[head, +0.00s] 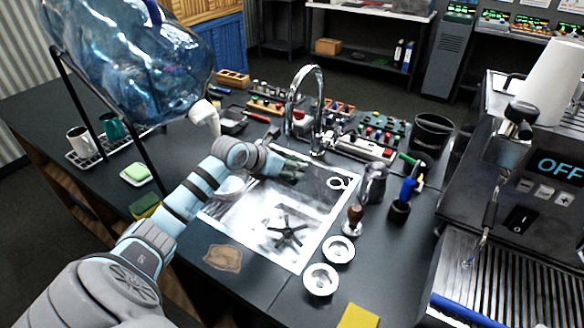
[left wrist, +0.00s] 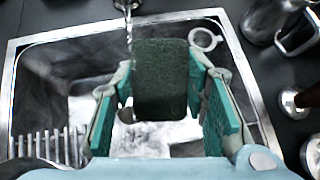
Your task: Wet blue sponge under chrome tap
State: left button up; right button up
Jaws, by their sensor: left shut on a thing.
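My left gripper (head: 291,166) reaches over the steel sink (head: 240,239) near the chrome tap (head: 290,92). In the left wrist view its teal fingers (left wrist: 170,105) are shut on a sponge (left wrist: 162,80) with a dark green face towards the camera; no blue shows on it. The sponge is held upright above the basin. The tap's spout (left wrist: 127,5) shows at the top left of that view, with a thin stream of water (left wrist: 129,32) running down by the sponge's left edge. I cannot tell whether water touches it. My right gripper is not in view.
A large blue water bottle (head: 135,62) on a stand is at the left. A green block on a white dish (head: 150,181) lies left of the sink. A tamper (head: 354,217) and a pitcher (head: 373,185) stand to its right, near the coffee machine (head: 545,185).

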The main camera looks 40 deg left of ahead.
pick_arm(q)
jog(key=s+p, duration=0.1)
jog(key=s, duration=0.1)
jog(key=s+d+p, duration=0.1)
jog(key=s+p, duration=0.3)
jog(key=s, duration=0.1)
jog(key=shift+d+r, duration=0.25)
jog(key=shift+s+d+f, duration=0.1)
jog(key=shift+s+f, duration=0.1)
jog(key=shift+s, duration=0.1)
dwell(0.7)
jog(key=s+d+r+p, duration=0.1)
jog(key=s+r+p, duration=0.3)
jog(key=shift+s, duration=0.4)
